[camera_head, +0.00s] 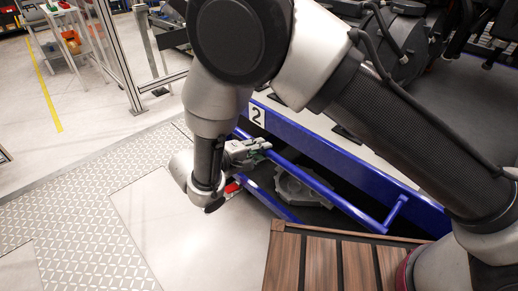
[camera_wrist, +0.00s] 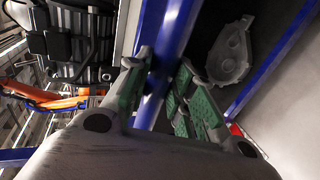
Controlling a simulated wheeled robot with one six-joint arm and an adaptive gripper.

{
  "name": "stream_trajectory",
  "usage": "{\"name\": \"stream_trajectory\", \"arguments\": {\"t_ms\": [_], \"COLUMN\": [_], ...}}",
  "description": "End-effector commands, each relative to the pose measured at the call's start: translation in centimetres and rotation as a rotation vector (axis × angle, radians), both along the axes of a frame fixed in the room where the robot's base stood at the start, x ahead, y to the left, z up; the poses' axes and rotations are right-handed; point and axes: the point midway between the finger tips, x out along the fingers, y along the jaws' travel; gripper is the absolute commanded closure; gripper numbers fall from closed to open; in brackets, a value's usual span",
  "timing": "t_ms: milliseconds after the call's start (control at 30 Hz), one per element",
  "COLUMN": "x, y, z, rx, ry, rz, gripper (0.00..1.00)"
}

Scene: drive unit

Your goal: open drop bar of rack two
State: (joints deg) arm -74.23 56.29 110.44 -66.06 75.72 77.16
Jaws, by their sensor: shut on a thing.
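Rack two, with a white plate bearing a 2 (camera_head: 257,115), stands in the middle of the head view. Its blue drop bar (camera_head: 318,186) runs diagonally across the front opening, with a short blue side arm at its right end. In the wrist view the bar (camera_wrist: 176,28) passes between the green finger pads. My gripper (camera_head: 258,147) is shut on the bar near its left end; it also shows in the wrist view (camera_wrist: 158,82). The fingers partly hide the bar there.
A grey cast part (camera_head: 298,190) lies in the rack behind the bar. A small red piece (camera_head: 232,187) shows below my gripper. A brown slatted surface (camera_head: 335,262) is in front at right. The patterned floor (camera_head: 85,220) at left is clear.

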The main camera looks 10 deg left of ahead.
Motion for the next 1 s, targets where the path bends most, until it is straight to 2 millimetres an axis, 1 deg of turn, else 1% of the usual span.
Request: {"name": "stream_trajectory", "arguments": {"t_ms": [167,200,267,300,567,667,767,1000], "x": [0.0,0.0,0.0,0.0,0.0,-0.3,-1.2,-5.3], "y": [0.0,0.0,0.0,0.0,0.0,0.3,1.0,4.0], "z": [-0.1,-0.1,-0.1,-0.1,-0.1,0.1,0.5,2.2], "rx": [0.001,0.002,0.002,0.002,0.002,0.002,0.003,0.005], "ry": [0.002,0.002,0.002,0.002,0.002,0.002,0.0,0.001], "rz": [0.0,0.0,0.0,0.0,0.0,0.001,0.003,0.003], "gripper": [1.0,0.69,0.58,0.54,0.54,0.54,0.54,0.54]}}
